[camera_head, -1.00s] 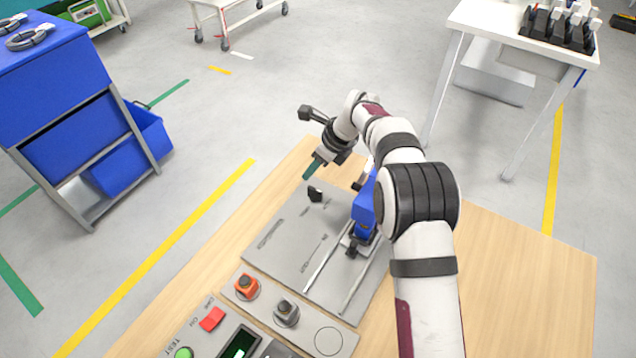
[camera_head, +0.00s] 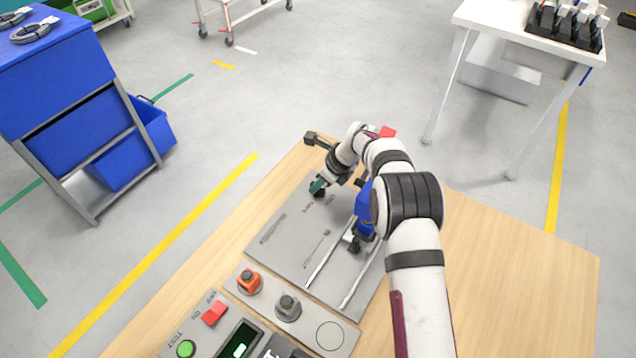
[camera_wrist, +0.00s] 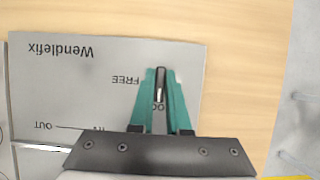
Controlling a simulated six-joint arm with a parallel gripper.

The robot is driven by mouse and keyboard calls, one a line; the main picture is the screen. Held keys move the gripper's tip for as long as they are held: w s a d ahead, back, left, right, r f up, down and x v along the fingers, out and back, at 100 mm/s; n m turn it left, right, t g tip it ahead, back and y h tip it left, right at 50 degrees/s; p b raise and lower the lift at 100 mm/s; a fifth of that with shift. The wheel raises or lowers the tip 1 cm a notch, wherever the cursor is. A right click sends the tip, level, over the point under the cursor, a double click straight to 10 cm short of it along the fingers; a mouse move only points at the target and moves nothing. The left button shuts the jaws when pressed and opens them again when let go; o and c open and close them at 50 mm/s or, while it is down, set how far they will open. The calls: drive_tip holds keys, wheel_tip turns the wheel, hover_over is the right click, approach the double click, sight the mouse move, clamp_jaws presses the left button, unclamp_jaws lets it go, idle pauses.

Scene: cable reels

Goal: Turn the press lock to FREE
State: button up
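The press lock is a small black knob on the grey panel (camera_head: 285,240). In the head view the knob (camera_head: 319,193) is mostly covered by my gripper (camera_head: 317,186). In the wrist view the knob (camera_wrist: 160,85) shows as a narrow black bar pointing up the picture. The teal fingers of my gripper (camera_wrist: 161,80) are on both sides of it. I cannot tell whether they press on it or leave a slight gap. The printed word FREE (camera_wrist: 126,79) is left of the knob. Another label, partly hidden, shows between the fingers, with "OC" readable.
A blue carriage (camera_head: 363,205) on rails stands beside my arm on the panel. An orange button (camera_head: 249,281), a grey knob (camera_head: 288,307) and a red switch (camera_head: 215,313) are at the front. The wooden table (camera_head: 500,270) is clear at right.

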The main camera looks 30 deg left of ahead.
drive_tip(key=m+t, duration=0.2)
drive_tip(key=m, duration=0.2)
clamp_jaws()
drive_tip(key=m, duration=0.2)
drive_tip(key=m+t+h, duration=0.1)
drive_tip(key=m, duration=0.2)
drive_tip(key=shift+t+h, duration=0.3)
drive_tip(key=o, duration=0.6)
unclamp_jaws()
drive_tip(key=shift+o, duration=0.2)
wheel_tip(320, 180, up, 7)
drive_tip(key=shift+r, duration=0.1)
drive_tip(key=shift+c, duration=0.4)
